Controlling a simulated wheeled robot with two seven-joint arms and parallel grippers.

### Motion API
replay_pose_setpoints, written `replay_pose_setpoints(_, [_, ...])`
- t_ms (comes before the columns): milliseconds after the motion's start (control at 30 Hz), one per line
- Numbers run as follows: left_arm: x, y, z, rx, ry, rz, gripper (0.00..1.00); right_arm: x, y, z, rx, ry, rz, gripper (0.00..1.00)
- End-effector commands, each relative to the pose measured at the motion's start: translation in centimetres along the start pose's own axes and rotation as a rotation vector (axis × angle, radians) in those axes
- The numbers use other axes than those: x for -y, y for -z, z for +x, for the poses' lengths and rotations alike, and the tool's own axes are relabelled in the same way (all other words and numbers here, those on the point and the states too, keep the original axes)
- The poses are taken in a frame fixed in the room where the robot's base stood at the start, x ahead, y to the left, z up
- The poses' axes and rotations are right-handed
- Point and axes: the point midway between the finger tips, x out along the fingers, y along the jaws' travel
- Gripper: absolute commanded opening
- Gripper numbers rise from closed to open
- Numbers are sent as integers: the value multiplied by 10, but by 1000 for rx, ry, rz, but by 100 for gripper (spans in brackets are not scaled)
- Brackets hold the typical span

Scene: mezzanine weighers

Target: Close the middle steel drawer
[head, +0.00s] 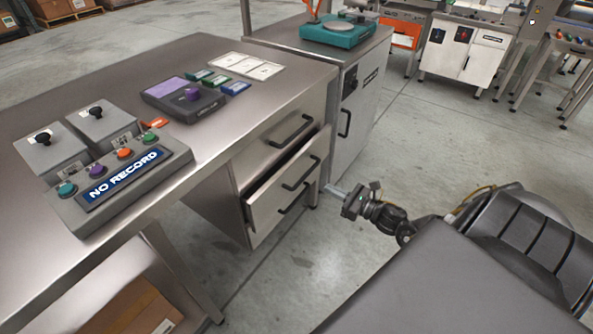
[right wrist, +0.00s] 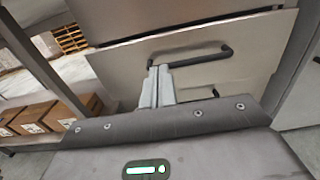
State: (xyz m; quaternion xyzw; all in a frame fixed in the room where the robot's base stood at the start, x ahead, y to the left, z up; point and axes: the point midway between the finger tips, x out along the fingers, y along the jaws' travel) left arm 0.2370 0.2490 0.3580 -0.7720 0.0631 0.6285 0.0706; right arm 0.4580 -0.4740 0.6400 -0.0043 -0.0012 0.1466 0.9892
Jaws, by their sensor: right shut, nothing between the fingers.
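The middle steel drawer (head: 274,187) sits in the pedestal under the left bench and stands partly out, with a dark gap showing above its front edge. Its front, with a black bar handle, also shows in the right wrist view (right wrist: 262,68). My right gripper (head: 332,188) is shut and empty, just right of the drawer fronts. In the right wrist view its closed fingers (right wrist: 157,72) point at the drawer front, near the left end of the handle. I cannot tell whether they touch it. My left gripper is not in view.
The top drawer (head: 268,147) looks flush. On the bench (head: 200,60) stand a "NO RECORD" indicator box (head: 112,190), a purple-topped device (head: 182,98) and small coloured blocks. A cabinet with a teal scale (head: 335,36) stands beyond.

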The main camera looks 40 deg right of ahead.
Motion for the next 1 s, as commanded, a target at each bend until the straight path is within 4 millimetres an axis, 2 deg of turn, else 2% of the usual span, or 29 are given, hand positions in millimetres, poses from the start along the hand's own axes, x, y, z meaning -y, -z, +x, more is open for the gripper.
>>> replay_pose_setpoints(167, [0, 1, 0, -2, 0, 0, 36, 0, 0, 14, 3, 2, 4, 0])
replay_pose_setpoints(700, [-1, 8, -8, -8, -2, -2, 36, -1, 0, 116, 2, 2, 8, 0])
replay_pose_setpoints(1000, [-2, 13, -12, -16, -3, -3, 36, -1, 1, 139, -1, 2, 10, 0])
